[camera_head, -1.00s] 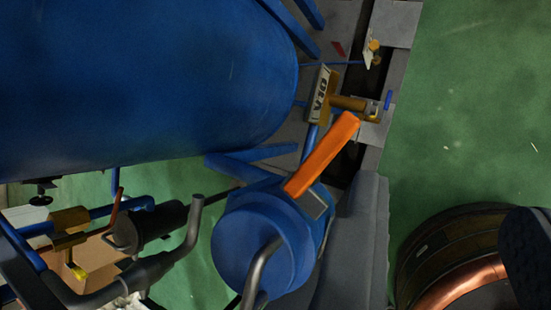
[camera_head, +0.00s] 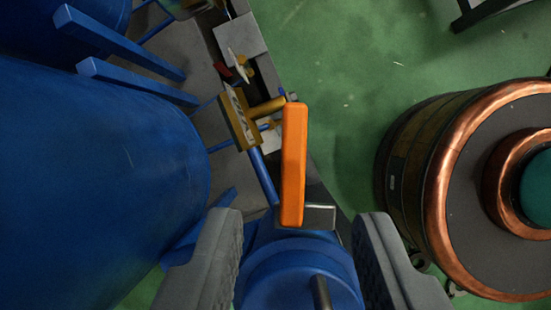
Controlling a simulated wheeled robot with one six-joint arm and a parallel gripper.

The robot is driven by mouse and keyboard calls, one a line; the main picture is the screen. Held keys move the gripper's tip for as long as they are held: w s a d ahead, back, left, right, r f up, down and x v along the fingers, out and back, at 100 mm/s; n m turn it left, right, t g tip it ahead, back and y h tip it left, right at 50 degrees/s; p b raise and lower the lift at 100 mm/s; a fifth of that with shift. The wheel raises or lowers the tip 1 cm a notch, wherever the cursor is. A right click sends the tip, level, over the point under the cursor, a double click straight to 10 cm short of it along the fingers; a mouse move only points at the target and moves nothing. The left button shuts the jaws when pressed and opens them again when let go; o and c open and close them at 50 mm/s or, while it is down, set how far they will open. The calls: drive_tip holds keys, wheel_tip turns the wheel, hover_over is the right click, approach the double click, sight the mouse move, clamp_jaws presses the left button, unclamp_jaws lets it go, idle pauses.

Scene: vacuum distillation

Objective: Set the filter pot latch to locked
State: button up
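The filter pot is a blue round body (camera_head: 262,274) at the bottom middle, with a grey metal handle on its lid. A long orange lever (camera_head: 293,165), which appears to be its latch, rises from it and points up the picture. A small grey metal bracket (camera_head: 319,215) sits beside the lever's lower end. My gripper (camera_head: 301,222) is open. Its two grey fingers stand left and right of the pot and the lever's lower end, with gaps on both sides. I cannot tell whether the latch is locked.
A large blue tank (camera_head: 95,190) fills the left side. A brass valve with a yellow-brown body (camera_head: 240,118) and blue pipe stand just left of the lever. A copper-rimmed round vessel (camera_head: 450,190) stands at right. Green floor (camera_head: 350,60) is open at upper right.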

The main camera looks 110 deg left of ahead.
sight(293, 145)
drive_tip(key=shift+x, duration=3.75)
drive_tip(key=shift+r, duration=0.1)
clamp_jaws()
